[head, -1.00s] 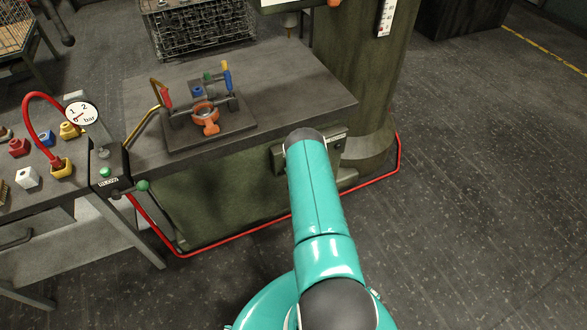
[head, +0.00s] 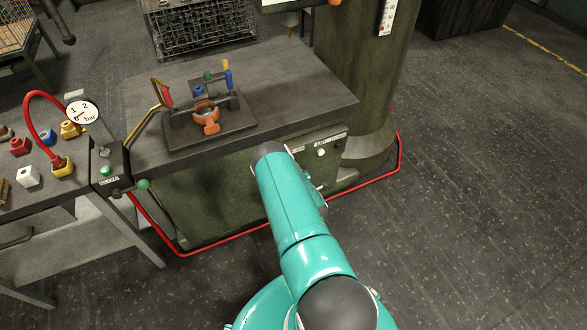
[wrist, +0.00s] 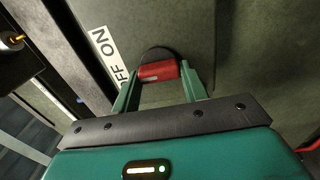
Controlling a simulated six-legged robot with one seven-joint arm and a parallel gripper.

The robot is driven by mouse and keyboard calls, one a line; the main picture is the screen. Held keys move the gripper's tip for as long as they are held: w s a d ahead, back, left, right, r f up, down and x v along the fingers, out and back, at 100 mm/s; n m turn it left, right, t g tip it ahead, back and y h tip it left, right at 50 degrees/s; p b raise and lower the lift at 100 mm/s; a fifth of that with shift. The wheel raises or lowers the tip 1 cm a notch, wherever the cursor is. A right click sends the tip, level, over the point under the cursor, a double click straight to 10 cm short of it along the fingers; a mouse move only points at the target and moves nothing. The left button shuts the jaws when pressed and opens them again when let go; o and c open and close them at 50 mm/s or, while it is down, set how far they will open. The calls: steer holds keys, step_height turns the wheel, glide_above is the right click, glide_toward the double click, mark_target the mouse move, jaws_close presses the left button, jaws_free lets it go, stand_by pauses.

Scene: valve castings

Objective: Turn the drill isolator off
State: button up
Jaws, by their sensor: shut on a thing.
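The drill isolator shows in the wrist view as a red handle (wrist: 158,71) on a dark round base (wrist: 157,53), set on a green-grey panel. A white label (wrist: 104,46) reading OFF and ON runs along its left side, tilted in the picture. My gripper (wrist: 157,78) has one green finger on each side of the red handle and is shut on it. I cannot tell which word the handle points to. In the head view my teal arm reaches to the green cabinet (head: 215,205), and hides the gripper and the isolator.
A grey drill table (head: 290,85) above the cabinet carries a fixture with an orange clamped casting (head: 206,117). A side bench at left holds a gauge (head: 82,112) and coloured castings. A red hose (head: 225,242) lies around the cabinet's foot. Floor at right is clear.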

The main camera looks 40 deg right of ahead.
steer(key=shift+d, duration=0.1)
stand_by(0.4)
steer(key=o, duration=1)
steer(key=shift+s, duration=0.1)
steer(key=v, duration=1.3)
steer(key=shift+s+a, duration=0.2)
steer(key=shift+s, duration=0.1)
